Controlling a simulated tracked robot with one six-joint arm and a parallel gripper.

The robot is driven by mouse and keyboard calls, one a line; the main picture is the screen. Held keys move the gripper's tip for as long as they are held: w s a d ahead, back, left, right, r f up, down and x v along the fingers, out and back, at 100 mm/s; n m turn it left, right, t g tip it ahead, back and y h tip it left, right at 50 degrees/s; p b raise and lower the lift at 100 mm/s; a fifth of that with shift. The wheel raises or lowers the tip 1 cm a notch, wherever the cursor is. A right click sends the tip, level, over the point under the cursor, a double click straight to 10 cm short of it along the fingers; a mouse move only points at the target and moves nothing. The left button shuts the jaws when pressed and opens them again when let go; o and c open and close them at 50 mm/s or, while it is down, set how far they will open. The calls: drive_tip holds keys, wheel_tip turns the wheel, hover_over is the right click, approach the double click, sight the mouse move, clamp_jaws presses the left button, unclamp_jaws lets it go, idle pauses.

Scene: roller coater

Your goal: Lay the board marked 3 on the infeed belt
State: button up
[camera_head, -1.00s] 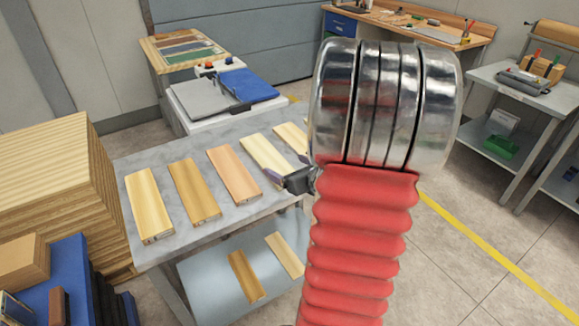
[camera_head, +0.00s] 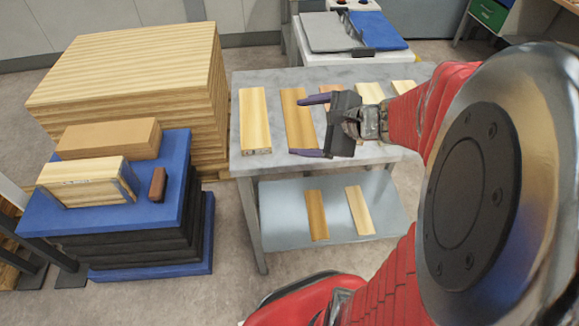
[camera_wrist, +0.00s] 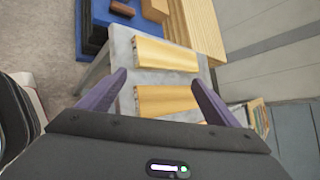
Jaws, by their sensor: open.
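Several light wood boards lie in a row on the grey table. The leftmost is pale (camera_head: 255,120); the second (camera_head: 294,112) is browner. I cannot read a 3 on any of them. My gripper (camera_head: 312,126) is open and empty, its purple fingertips over the second board; it hides most of the third. In the wrist view, a board (camera_wrist: 160,100) lies between and beyond my fingertips (camera_wrist: 160,82), and another board (camera_wrist: 165,54) lies farther off. Behind the table is a machine with a blue surface (camera_head: 380,30) and a grey surface (camera_head: 333,32); which is the infeed belt is unclear.
The table (camera_head: 240,88) has a lower shelf (camera_head: 282,222) with two boards on it. A large wood stack (camera_head: 130,70) stands left of the table. A blue-topped stack (camera_head: 170,205) with wooden blocks is at front left. Floor shows in front.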

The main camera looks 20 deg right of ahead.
drive_tip(key=s+a+r+n+g, duration=0.1)
drive_tip(key=s+a+n+g, duration=0.3)
drive_tip(key=s+a+n, duration=0.55)
drive_tip(key=s+r+n+h, duration=0.3)
drive_tip(key=s+n+h, duration=0.2)
drive_tip(key=n, duration=0.7)
drive_tip(key=shift+s+r, duration=0.25)
drive_tip(key=shift+a+n, duration=0.1)
drive_tip(key=shift+n, duration=0.15)
